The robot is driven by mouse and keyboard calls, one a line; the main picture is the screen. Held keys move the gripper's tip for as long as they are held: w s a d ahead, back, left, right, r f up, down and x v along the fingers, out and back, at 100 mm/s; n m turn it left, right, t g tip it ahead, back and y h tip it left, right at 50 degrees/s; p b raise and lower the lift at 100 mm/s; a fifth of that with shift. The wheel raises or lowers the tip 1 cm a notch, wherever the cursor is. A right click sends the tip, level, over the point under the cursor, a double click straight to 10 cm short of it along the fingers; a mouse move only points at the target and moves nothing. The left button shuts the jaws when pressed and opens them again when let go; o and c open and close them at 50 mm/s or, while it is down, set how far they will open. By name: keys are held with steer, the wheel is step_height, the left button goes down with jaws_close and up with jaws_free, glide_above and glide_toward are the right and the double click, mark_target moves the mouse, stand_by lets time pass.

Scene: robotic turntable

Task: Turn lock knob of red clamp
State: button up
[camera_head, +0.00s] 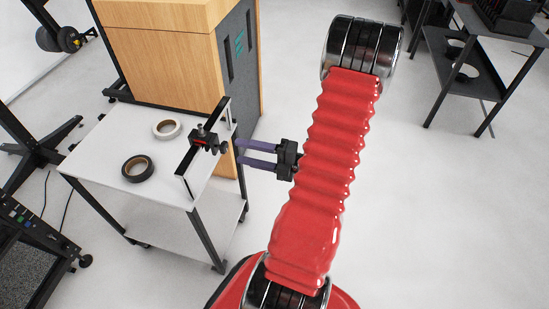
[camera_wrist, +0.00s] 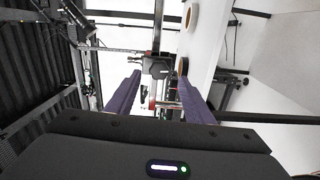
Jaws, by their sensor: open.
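The clamp (camera_head: 203,138), black with a small red part, sits on the black rail at the right edge of the white-topped cart. A dark knob (camera_head: 223,147) sticks out on its right side. My gripper (camera_head: 238,152) has two purple fingers, open and empty, pointing left at the knob with the tips just short of or beside it. In the wrist view, the clamp's dark body (camera_wrist: 158,66) and a small red part (camera_wrist: 152,103) show between the spread fingers. I cannot tell whether a finger touches the knob.
The cart top (camera_head: 110,130) carries a white tape roll (camera_head: 167,129) and a black tape roll (camera_head: 138,168). A wooden cabinet (camera_head: 160,60) stands close behind the cart. A dark table (camera_head: 480,60) is at the far right. The floor right of the cart is clear.

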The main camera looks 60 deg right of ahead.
steer(key=v, duration=0.8)
steer(key=shift+s, duration=0.35)
